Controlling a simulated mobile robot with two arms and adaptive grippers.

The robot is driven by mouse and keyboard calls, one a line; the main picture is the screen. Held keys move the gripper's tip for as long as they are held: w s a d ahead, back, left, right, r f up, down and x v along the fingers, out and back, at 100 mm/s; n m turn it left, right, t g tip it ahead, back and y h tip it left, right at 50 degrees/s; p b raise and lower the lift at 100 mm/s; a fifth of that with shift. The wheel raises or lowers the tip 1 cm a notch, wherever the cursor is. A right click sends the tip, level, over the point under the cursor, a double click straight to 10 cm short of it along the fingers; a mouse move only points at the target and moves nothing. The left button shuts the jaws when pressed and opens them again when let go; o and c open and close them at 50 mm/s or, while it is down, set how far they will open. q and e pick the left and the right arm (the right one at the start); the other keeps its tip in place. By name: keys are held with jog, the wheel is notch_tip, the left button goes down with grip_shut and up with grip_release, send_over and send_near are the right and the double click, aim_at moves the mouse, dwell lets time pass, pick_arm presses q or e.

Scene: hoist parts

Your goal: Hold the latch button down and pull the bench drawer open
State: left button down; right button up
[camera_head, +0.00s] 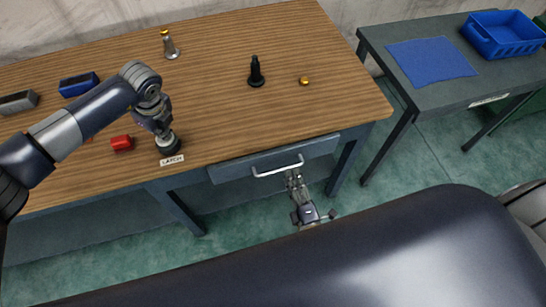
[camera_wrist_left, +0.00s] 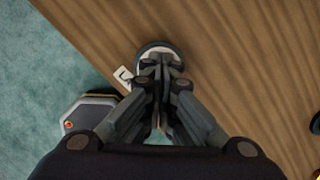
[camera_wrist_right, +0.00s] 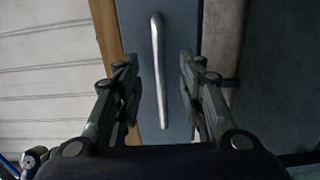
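The latch button (camera_head: 170,149) is a round pale and dark piece at the table's front edge, beside a "LATCH" label (camera_head: 172,160). My left gripper (camera_head: 165,130) points down onto it with fingers together. In the left wrist view the fingertips (camera_wrist_left: 161,62) cover part of the button (camera_wrist_left: 147,52); whether it is pressed in is unclear. The blue-grey drawer (camera_head: 232,173) looks shut under the tabletop, with a silver bar handle (camera_head: 278,171). My right gripper (camera_head: 293,175) is open in front of it. In the right wrist view the handle (camera_wrist_right: 158,70) lies between the parted fingers (camera_wrist_right: 157,72), touching neither.
The wooden bench (camera_head: 210,100) carries a red block (camera_head: 122,143), a blue bin (camera_head: 79,84), a grey bin (camera_head: 18,102), a black post (camera_head: 256,72), a metal post (camera_head: 170,46) and a small gold piece (camera_head: 305,81). A side table (camera_head: 385,85) stands right.

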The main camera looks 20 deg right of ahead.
aim_at(289, 167)
jog(key=shift+w, duration=2.55)
grip_shut()
